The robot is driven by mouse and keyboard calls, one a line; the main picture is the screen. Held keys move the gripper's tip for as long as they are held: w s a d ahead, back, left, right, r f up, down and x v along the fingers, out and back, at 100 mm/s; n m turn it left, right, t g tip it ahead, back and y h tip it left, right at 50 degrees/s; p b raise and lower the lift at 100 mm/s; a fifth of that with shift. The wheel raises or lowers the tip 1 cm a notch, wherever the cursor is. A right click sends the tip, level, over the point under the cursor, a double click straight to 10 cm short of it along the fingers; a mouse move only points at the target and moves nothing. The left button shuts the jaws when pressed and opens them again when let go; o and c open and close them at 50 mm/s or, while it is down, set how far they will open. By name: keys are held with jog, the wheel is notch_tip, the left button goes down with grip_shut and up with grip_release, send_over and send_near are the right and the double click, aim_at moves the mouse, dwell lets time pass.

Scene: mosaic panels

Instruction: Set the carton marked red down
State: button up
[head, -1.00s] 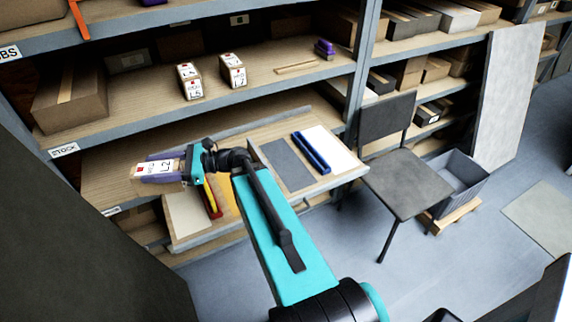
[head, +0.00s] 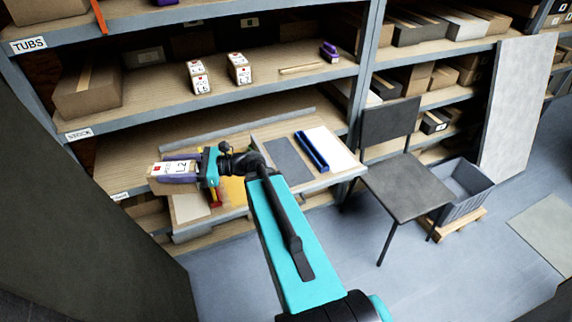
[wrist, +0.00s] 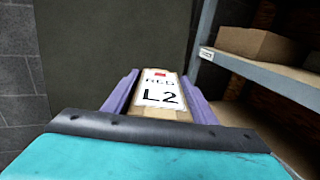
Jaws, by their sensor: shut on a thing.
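The carton marked red (head: 160,180) is a small brown box with a white label, a red patch and "L2". In the wrist view its label (wrist: 160,92) reads "RED L2". My gripper (head: 178,170) is shut on it, with a purple finger along each side of the carton. In the head view the carton is held at the left, in front of the shelving and left of the sloping board. In the wrist view a dark panel and a shelf edge lie beyond it. The carton's underside is hidden.
Two similar labelled cartons (head: 199,77) (head: 239,69) stand on the middle shelf (head: 150,100), with a larger brown box (head: 88,90) to their left. A dark panel (head: 70,200) stands at the left. A chair (head: 400,185) and a grey crate (head: 465,190) stand at the right.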

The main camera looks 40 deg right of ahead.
jog(key=shift+s+d, duration=0.15)
jog(key=shift+s, duration=0.15)
jog(key=shift+a, duration=0.35)
